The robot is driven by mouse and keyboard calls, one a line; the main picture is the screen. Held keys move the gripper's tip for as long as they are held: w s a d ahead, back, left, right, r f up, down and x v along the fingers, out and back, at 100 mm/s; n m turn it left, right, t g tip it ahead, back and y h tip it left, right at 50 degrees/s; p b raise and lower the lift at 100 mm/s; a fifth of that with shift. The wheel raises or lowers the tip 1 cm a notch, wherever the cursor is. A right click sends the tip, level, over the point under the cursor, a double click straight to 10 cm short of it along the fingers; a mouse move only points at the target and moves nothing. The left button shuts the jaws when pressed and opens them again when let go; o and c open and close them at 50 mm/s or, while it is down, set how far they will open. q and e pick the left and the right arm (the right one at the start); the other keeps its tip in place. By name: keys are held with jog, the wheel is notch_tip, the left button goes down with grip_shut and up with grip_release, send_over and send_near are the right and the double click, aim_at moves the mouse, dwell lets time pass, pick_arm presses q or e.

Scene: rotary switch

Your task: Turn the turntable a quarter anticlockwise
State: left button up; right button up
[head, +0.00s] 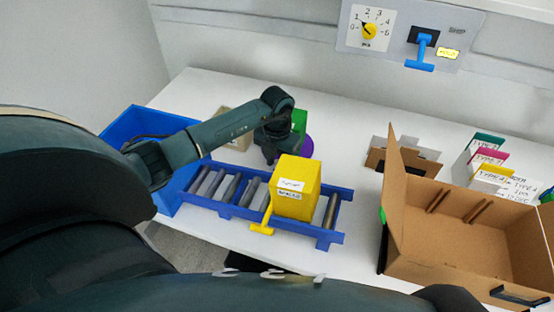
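No turntable is plainly recognisable. A purple rounded thing (307,147) shows partly behind my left gripper and the yellow box; I cannot tell if it is the turntable. A green block (299,121) stands at or behind it, also partly hidden. My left gripper (270,157) points down just left of the purple thing, behind the blue roller conveyor. Its fingers are dark and small, so I cannot tell whether they are open, or touching anything. My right gripper is not in view.
A yellow box (296,190) sits on the blue roller conveyor (329,238). A blue bin (122,130) is at left, an open cardboard box (455,268) at right. A dial (369,31) and a blue lever (421,66) are on the wall panel. White table is clear right of the conveyor.

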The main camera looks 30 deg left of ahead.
pick_arm(q)
grip_shut()
